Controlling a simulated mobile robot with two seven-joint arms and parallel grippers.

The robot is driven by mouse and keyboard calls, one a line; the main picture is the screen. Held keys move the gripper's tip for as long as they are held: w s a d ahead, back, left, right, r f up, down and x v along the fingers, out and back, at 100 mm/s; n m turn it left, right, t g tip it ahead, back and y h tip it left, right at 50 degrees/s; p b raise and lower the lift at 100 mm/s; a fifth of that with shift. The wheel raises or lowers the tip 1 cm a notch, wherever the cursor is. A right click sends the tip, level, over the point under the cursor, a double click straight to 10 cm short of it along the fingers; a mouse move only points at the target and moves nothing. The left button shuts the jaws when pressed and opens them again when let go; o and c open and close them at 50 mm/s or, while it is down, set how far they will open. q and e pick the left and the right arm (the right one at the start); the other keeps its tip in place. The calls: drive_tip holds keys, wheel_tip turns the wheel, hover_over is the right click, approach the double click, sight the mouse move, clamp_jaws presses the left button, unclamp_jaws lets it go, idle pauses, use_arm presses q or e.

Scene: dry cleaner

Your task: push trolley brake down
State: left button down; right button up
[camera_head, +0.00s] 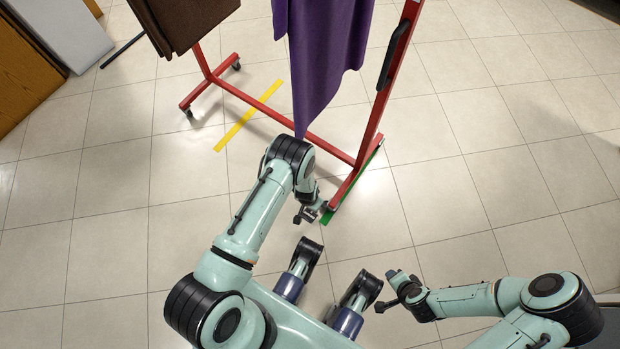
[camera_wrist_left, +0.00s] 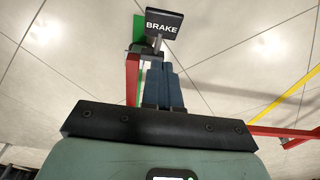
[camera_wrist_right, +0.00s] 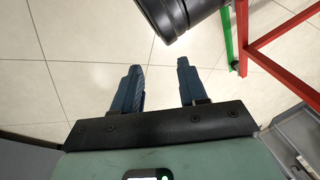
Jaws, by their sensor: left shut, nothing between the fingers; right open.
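The trolley (camera_head: 378,105) has a red frame with a vertical red post and a low red rail. Its brake pedal (camera_wrist_left: 164,24) is a black plate marked BRAKE, next to a green strip (camera_wrist_left: 138,35) at the frame's lower end. My left gripper (camera_wrist_left: 162,68) is shut and empty, with its fingertips just below the pedal in the left wrist view; I cannot tell whether they touch it. In the head view my left gripper (camera_head: 310,212) is at the near foot of the trolley. My right gripper (camera_wrist_right: 160,68) is open and empty over bare floor, apart from the trolley.
A purple garment (camera_head: 325,60) and a brown cloth (camera_head: 180,20) hang from the trolley. A black handle (camera_head: 388,62) is on its post. Yellow tape (camera_head: 248,117) lies on the tiled floor. A wooden cabinet (camera_head: 25,75) stands at the left. The floor at the right is clear.

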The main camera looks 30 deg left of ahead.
sight(306, 219)
use_arm(q)
wheel_tip(306, 219, down, 4)
drive_tip(key=shift+w+f+b, duration=0.15)
drive_tip(key=shift+f+b, duration=0.05)
drive_tip(key=shift+b, duration=0.45)
drive_tip(key=f, duration=0.1)
drive_tip(key=s+f+b, duration=0.1)
drive_tip(key=f, duration=0.1)
drive_tip(key=shift+f, duration=0.2)
drive_tip(key=shift+s+f, duration=0.2)
drive_tip(key=shift+f, duration=0.3)
use_arm(e)
drive_tip(key=s+d+f+g, duration=0.1)
drive_tip(key=s+f, duration=0.2)
drive_tip(key=f, duration=0.2)
drive_tip(key=shift+s+g, duration=0.3)
drive_tip(key=shift+s, duration=0.1)
use_arm(q)
drive_tip(key=shift+a, duration=0.1)
use_arm(e)
drive_tip(key=shift+d, duration=0.1)
